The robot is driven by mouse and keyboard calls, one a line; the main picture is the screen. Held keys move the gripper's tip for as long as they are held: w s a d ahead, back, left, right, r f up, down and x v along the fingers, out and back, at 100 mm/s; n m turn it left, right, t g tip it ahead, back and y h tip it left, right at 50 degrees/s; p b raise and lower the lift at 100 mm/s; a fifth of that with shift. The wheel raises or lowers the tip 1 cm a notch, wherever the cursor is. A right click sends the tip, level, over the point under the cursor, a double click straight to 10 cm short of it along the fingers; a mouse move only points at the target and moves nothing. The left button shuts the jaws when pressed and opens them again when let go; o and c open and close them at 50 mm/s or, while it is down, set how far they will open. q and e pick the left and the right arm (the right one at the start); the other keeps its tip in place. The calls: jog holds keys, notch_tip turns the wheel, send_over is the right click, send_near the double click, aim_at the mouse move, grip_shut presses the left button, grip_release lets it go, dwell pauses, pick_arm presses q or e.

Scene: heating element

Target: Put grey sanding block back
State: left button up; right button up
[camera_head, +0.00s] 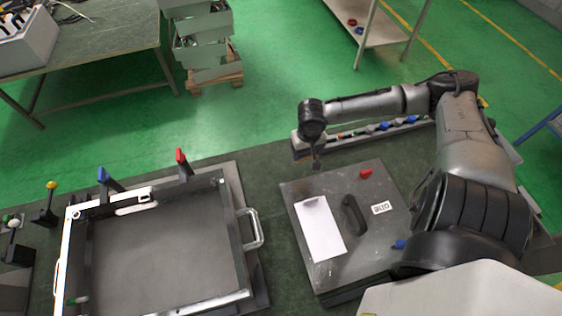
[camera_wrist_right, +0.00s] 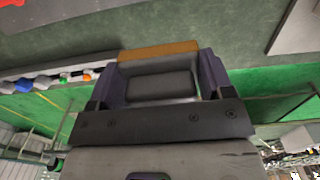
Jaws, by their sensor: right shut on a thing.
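My right gripper (camera_head: 315,150) hangs from the right arm just above the left end of the tool rack (camera_head: 350,143), behind the metal plate with a handle. In the right wrist view the gripper (camera_wrist_right: 158,75) is shut on the grey sanding block (camera_wrist_right: 160,85), which has a brown-orange edge facing away from the wrist. The block sits between the two dark fingers. In the head view the block is too small and dark to make out clearly. Whether it touches the rack cannot be told. My left gripper is not in view.
Coloured tools (camera_head: 385,126) fill the rack to the right of the gripper; they also show in the wrist view (camera_wrist_right: 42,82). In front lies the metal plate (camera_head: 375,240) with a black handle and white paper. A large frame (camera_head: 245,285) with upright clamps stands left.

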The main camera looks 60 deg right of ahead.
jog(key=s+d+f+b, duration=0.1)
jog(key=d+f, duration=0.1)
jog(key=d, duration=0.2)
pick_arm(q)
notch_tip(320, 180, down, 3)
jog(key=shift+b, duration=0.75)
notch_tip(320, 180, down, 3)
jog(key=b, duration=0.3)
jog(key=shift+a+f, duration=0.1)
pick_arm(e)
send_over(281, 159)
notch_tip(281, 159, down, 7)
jog(key=shift+f, duration=0.2)
pick_arm(q)
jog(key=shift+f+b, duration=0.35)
jog(key=shift+b, duration=0.1)
pick_arm(e)
jog(key=shift+f, duration=1.85)
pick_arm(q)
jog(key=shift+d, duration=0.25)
pick_arm(e)
jog(key=shift+f, duration=0.15)
jog(key=o, duration=0.5)
jog(key=shift+f, duration=0.15)
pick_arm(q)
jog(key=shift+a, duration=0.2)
pick_arm(e)
jog(key=o, duration=0.4)
